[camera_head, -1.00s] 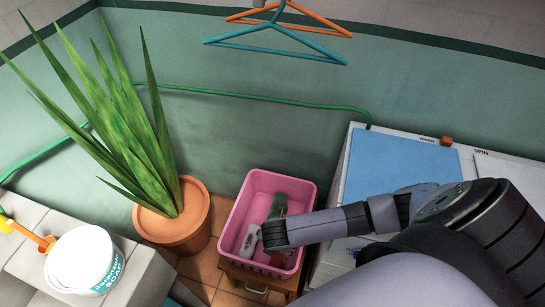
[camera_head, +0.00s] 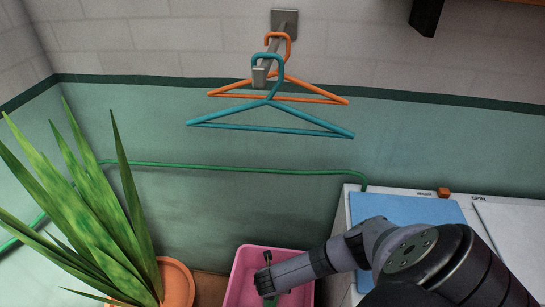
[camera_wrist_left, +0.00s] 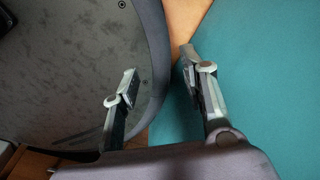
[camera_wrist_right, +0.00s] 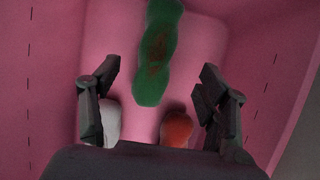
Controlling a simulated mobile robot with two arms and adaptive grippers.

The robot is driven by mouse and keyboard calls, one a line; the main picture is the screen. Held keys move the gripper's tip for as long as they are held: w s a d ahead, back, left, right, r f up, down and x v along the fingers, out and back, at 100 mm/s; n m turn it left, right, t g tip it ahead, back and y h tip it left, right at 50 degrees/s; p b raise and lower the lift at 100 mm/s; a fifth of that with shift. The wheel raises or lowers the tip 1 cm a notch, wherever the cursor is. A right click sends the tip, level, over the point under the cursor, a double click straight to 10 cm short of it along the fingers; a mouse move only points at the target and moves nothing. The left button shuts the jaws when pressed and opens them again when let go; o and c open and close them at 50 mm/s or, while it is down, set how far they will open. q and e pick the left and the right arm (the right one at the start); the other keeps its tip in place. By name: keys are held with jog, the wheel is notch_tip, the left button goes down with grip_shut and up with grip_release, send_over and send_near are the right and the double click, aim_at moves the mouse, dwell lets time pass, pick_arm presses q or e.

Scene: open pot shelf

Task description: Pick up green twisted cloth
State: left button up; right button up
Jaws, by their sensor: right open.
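The green twisted cloth (camera_wrist_right: 158,50) lies in the pink basket (camera_wrist_right: 215,60), ahead of my right gripper in the right wrist view. It has a brown stain along its middle. My right gripper (camera_wrist_right: 160,85) is open over the basket, with the cloth's near end between and just beyond its fingers. In the head view, the right gripper (camera_head: 266,275) reaches into the basket (camera_head: 240,265), and a bit of green (camera_head: 270,300) shows below it. My left gripper (camera_wrist_left: 157,80) is open and empty, seen only in the left wrist view.
A white item (camera_wrist_right: 110,122) and an orange-red item (camera_wrist_right: 176,128) lie in the basket near the right fingers. A potted plant (camera_head: 178,285) stands left of the basket. A washing machine with a blue lid (camera_head: 400,207) stands right. Hangers (camera_head: 270,102) hang above.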

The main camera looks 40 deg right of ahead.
jog(key=shift+x, duration=1.2)
jog(key=shift+a+b+x, duration=0.2)
jog(key=shift+b+x, duration=0.5)
jog(key=shift+x, duration=0.6)
jog(key=shift+a+b+x, duration=0.15)
jog(key=shift+b+x, duration=0.5)
jog(key=shift+x, duration=0.65)
pick_arm(q)
jog(key=f, duration=0.1)
jog(key=w+f, duration=0.1)
jog(key=f, duration=0.1)
jog(key=shift+w, duration=0.25)
jog(key=shift+r, duration=0.1)
pick_arm(e)
jog(key=shift+c, duration=0.4)
pick_arm(q)
jog(key=shift+w, duration=0.2)
pick_arm(e)
jog(key=c, duration=1.3)
